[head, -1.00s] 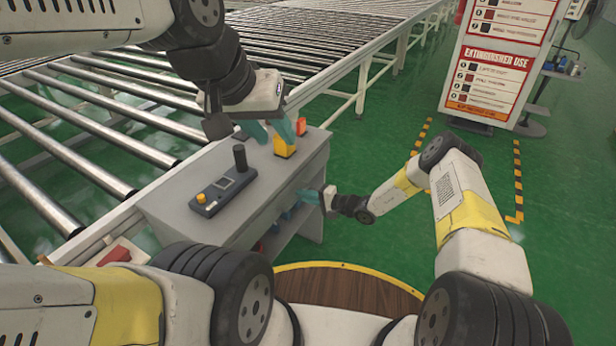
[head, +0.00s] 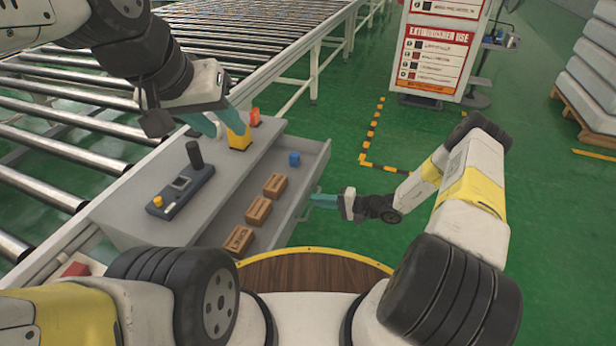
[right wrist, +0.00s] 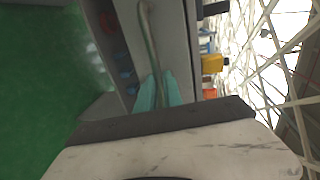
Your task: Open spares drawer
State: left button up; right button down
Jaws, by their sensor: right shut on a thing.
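The spares drawer (head: 313,168) is pulled out from the grey console (head: 120,205) in the head view. Inside it lie several brown boxes (head: 258,211) in a row and a blue block (head: 294,159). My right gripper (head: 314,199) is at the drawer's front, shut on the drawer handle (head: 298,218). In the right wrist view its teal fingers (right wrist: 157,90) close on the pale handle bar (right wrist: 147,35). My left gripper (head: 226,124) is above the console top beside a yellow block (head: 239,137); its fingers look apart, and I see nothing between them.
A black control box (head: 180,192) with a joystick sits on the console. An orange-red block (head: 255,117) stands behind the yellow one. A roller conveyor (head: 70,120) runs behind. Green floor (head: 420,240) is free to the right. White mattresses (head: 595,65) are stacked on a pallet at far right.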

jog(key=shift+s+d, duration=0.15)
jog(key=shift+d, duration=0.3)
jog(key=c, duration=1.5)
grip_release()
jog(key=v, duration=0.7)
jog(key=shift+d, duration=0.35)
